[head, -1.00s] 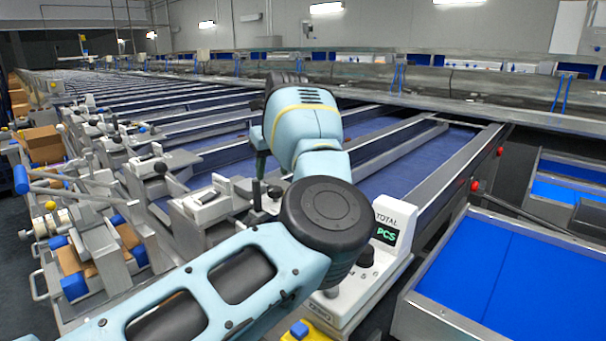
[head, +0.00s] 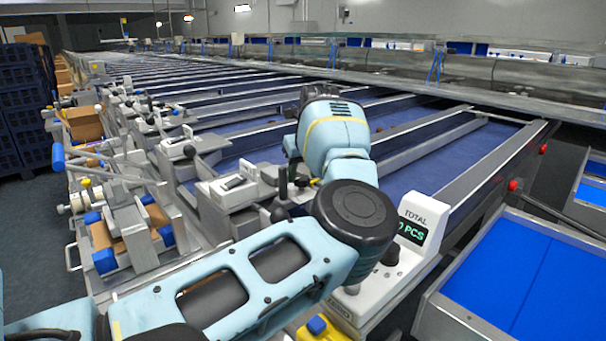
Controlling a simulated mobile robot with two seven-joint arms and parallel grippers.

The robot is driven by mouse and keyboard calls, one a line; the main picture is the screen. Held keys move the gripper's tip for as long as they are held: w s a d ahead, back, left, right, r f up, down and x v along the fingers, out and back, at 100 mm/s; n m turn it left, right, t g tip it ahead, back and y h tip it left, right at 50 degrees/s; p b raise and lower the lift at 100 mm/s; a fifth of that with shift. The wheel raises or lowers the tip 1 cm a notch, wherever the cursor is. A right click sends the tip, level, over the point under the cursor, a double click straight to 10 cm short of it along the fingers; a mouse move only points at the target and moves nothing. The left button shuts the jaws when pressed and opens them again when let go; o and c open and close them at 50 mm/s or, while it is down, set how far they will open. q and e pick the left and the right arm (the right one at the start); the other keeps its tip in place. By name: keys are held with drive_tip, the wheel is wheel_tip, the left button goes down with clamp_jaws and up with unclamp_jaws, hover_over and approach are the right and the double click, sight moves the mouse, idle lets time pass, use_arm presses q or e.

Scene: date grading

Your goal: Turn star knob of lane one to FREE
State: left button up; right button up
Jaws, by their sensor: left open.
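My left arm comes in from the lower left and its elbow bends over the near end of lane one. The left gripper (head: 299,184) is open, small and mostly hidden behind my own arm links, low over the near lane fittings. A dark upright piece and a dark rounded knob (head: 280,211) show just left of it; I cannot tell whether this is the star knob of lane one or whether anything touches it. No FREE marking is readable. My right gripper is not in view.
A white counter unit (head: 425,212) reading TOTAL and PCS stands right of my elbow, with a dark knob (head: 390,249) beside it. A blue-lined tray (head: 432,303) is at the right. Stacked dark crates (head: 22,115) stand at the left, beside clear floor.

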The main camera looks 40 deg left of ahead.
use_arm(q)
drive_tip(key=shift+a+f, duration=0.2)
drive_tip(key=shift+f, duration=0.3)
drive_tip(key=shift+w, duration=0.1)
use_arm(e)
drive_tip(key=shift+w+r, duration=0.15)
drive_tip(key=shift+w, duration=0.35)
use_arm(q)
drive_tip(key=c, duration=0.7)
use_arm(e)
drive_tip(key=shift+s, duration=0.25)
